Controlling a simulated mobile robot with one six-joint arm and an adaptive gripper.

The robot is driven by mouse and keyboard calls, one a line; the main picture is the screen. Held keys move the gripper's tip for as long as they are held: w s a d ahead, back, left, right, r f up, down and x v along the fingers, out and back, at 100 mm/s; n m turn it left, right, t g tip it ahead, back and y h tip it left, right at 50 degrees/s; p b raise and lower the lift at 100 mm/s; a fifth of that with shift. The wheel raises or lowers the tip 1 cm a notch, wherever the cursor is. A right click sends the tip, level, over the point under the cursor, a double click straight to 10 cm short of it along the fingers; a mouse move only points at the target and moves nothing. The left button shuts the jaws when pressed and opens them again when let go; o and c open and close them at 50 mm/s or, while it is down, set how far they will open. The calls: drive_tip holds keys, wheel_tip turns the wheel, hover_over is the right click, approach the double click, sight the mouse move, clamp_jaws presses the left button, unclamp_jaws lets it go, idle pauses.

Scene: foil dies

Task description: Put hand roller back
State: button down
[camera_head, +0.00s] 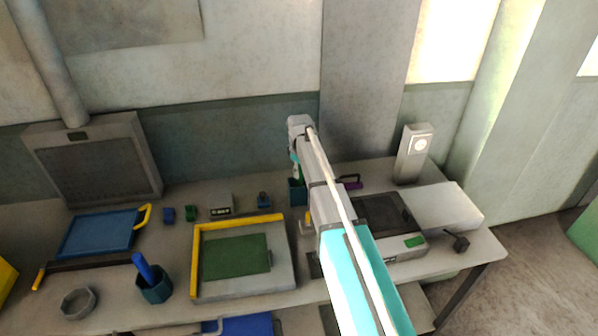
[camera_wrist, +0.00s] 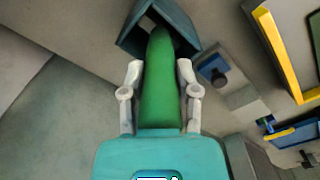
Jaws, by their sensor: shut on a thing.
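My gripper (camera_wrist: 160,75) is shut on a green handle (camera_wrist: 160,100), with one pale finger on each side of it. I take this to be the hand roller; its far end is hidden. The handle points at a dark teal, open-topped square holder (camera_wrist: 128,38), and its tip overlaps the opening. I cannot tell how deep it is inside. In the head view my gripper (camera_head: 295,164) is above the teal holder (camera_head: 297,194) at the back of the bench, partly hidden by my arm, with a bit of green between them.
A yellow-edged board with a green mat (camera_head: 235,258) lies left of my arm. A small block with a blue knob (camera_head: 263,201) stands near the holder. A dark-topped machine (camera_head: 385,215), a purple-handled thing (camera_head: 351,182) and a grey post (camera_head: 412,160) are to the right.

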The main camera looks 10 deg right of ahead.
drive_tip(key=shift+s+f+b, duration=0.25)
drive_tip(key=shift+f+b, duration=0.05)
drive_tip(key=shift+b, duration=0.05)
drive_tip(key=shift+c, duration=1.8)
unclamp_jaws()
drive_tip(key=shift+w+r, duration=0.1)
drive_tip(key=shift+w, duration=0.05)
drive_tip(key=shift+w+r+p, duration=0.2)
drive_tip(key=shift+r+p, duration=0.1)
drive_tip(key=shift+p, duration=0.4)
wheel_tip(320, 180, up, 12)
drive_tip(key=p, duration=1.2)
drive_tip(key=shift+s, duration=0.1)
drive_tip(key=s+m, duration=0.9)
drive_tip(key=s, duration=2)
drive_tip(key=shift+a, duration=0.15)
